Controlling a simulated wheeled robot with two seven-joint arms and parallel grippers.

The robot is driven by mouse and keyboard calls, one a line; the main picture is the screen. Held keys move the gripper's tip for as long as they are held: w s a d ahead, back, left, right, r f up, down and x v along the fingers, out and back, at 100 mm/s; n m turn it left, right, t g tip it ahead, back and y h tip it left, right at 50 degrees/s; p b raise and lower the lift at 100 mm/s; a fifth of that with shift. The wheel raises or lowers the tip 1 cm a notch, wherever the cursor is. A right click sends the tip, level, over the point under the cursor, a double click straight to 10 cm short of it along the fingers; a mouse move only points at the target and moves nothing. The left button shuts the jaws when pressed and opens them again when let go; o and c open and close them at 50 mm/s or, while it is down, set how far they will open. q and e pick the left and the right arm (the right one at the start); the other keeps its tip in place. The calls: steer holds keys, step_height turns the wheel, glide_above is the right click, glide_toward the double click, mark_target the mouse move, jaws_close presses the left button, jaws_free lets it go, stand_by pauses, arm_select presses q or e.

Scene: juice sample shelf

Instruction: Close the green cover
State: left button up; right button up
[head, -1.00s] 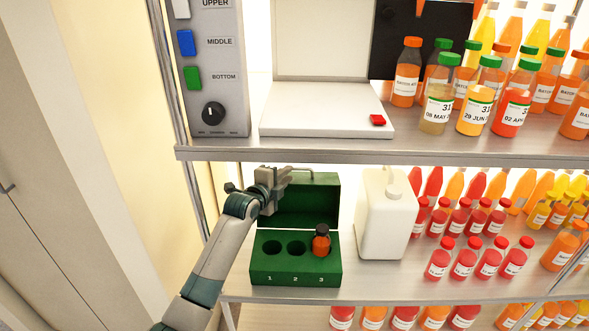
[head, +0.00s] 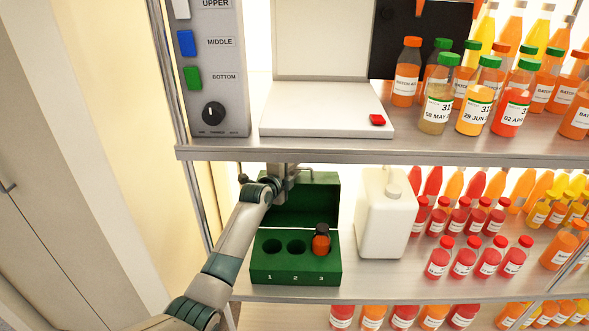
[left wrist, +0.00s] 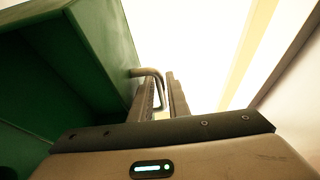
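The green cover (head: 312,200) of the green box (head: 296,268) stands raised at the box's back; it also shows in the left wrist view (left wrist: 75,55). A metal handle (left wrist: 152,74) sticks out from the cover. My left gripper (head: 288,176) is at the cover's upper left. In the left wrist view its fingers (left wrist: 160,92) are slightly apart, with the handle's bent end in or over the gap; I cannot tell whether they touch it. The box has three numbered holes; an orange bottle with a dark cap (head: 321,240) stands in hole 3. My right gripper is not in view.
The upper shelf (head: 400,148) is close above my left gripper. A white jug (head: 386,215) stands just right of the box. Several small red bottles (head: 465,258) stand further right. A grey control panel (head: 212,70) is at the upper left.

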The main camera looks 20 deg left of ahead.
arm_select(q)
jaws_close()
steer(key=shift+s, duration=0.15)
